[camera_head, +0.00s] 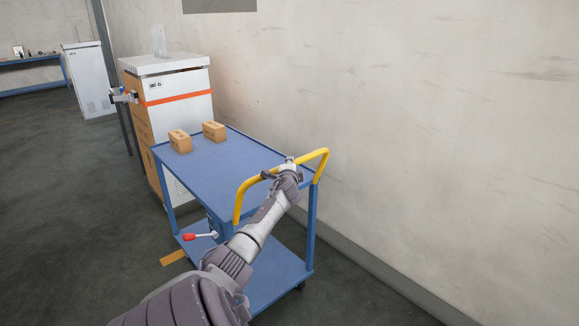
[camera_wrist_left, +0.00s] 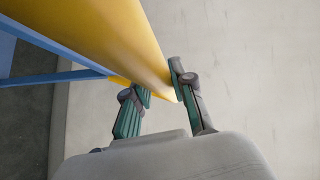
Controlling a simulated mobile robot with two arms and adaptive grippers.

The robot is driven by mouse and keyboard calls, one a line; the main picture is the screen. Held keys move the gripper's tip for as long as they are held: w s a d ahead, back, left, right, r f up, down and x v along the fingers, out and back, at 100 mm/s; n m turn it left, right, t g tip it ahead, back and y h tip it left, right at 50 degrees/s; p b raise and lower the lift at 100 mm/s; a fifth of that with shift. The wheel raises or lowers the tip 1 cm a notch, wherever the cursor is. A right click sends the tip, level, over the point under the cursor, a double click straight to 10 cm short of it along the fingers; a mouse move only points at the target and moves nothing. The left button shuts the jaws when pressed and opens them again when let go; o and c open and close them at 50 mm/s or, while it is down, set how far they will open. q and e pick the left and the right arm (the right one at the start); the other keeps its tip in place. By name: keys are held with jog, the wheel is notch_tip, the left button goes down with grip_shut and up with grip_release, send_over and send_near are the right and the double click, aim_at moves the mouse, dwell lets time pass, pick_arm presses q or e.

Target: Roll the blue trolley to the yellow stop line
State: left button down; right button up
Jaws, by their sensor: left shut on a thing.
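The blue trolley (camera_head: 235,168) stands beside the wall, with a flat top, a lower shelf and a yellow push handle (camera_head: 322,160) at its near end. My left gripper (camera_head: 284,173) is shut on the handle's bar. In the left wrist view the yellow bar (camera_wrist_left: 120,35) runs between the two fingers of the gripper (camera_wrist_left: 160,82). My right gripper is not in view.
Two small cardboard boxes (camera_head: 180,141) (camera_head: 214,131) stand on the trolley top. A white cabinet (camera_head: 175,100) with an orange band stands just beyond the trolley's far end. The wall (camera_head: 420,120) is close on the right; floor on the left is open.

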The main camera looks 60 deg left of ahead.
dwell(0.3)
pick_arm(q)
jog(key=c, duration=1)
grip_release()
jog(key=shift+w, duration=0.1)
jog(key=shift+d, duration=0.15)
jog(key=v, duration=1.2)
